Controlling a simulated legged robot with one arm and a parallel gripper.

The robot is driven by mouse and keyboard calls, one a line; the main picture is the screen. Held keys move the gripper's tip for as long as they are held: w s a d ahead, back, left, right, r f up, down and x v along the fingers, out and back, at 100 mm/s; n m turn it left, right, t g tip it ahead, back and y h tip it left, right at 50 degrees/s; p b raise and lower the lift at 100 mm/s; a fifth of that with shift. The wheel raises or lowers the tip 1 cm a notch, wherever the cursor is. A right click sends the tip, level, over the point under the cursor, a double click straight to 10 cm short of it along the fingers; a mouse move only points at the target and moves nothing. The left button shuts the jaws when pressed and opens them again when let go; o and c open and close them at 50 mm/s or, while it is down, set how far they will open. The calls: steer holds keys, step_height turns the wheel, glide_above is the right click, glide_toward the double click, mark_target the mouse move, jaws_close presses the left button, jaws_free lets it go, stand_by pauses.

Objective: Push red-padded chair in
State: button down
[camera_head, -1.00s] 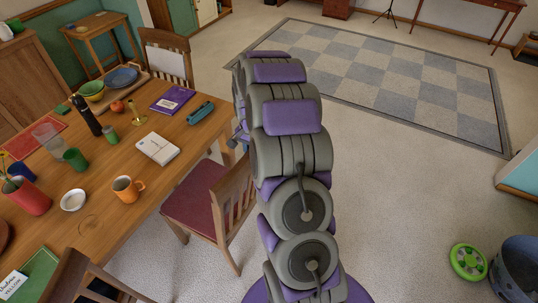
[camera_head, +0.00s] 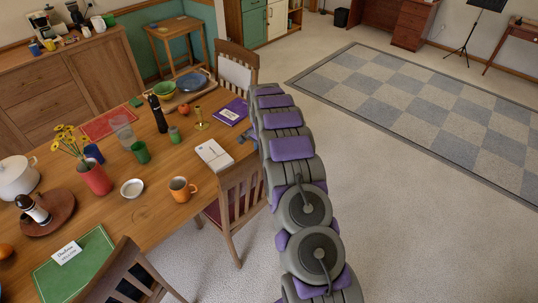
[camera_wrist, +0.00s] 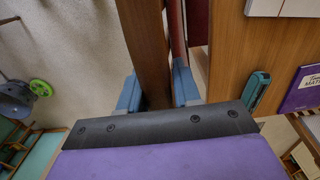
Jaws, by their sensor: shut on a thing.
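The red-padded chair (camera_head: 238,196) stands at the right side of the wooden dining table (camera_head: 105,206), its slatted back facing the open floor. Only a strip of its red seat shows in the head view; most is hidden under the tabletop and behind the back. In the wrist view, my gripper (camera_wrist: 156,90) has its two blue fingers on either side of the chair's wooden back (camera_wrist: 147,45), shut on it. In the head view my arm hides most of the gripper.
Another chair (camera_head: 236,68) stands at the far end and one more (camera_head: 122,276) at the near side. Carpet is free to the right, with a checkered rug (camera_head: 430,110) beyond.

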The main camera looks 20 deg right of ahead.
steer(key=w, duration=0.1)
steer(key=w+a, duration=0.1)
steer(key=w, duration=0.1)
steer(key=shift+a+r+p, duration=0.1)
steer(key=shift+p, duration=0.3)
steer(key=shift+w+a+r, duration=0.1)
steer(key=shift+w+a, duration=0.1)
steer(key=shift+w, duration=0.3)
steer(key=shift+w+r, duration=0.1)
steer(key=c, duration=1.3)
jaws_free()
steer(key=o, duration=0.4)
steer(key=shift+w+f, duration=0.1)
steer(key=shift+f, duration=0.1)
step_height(320, 180, up, 17)
steer(key=shift+r+p, duration=0.1)
steer(key=shift+p, duration=1.15)
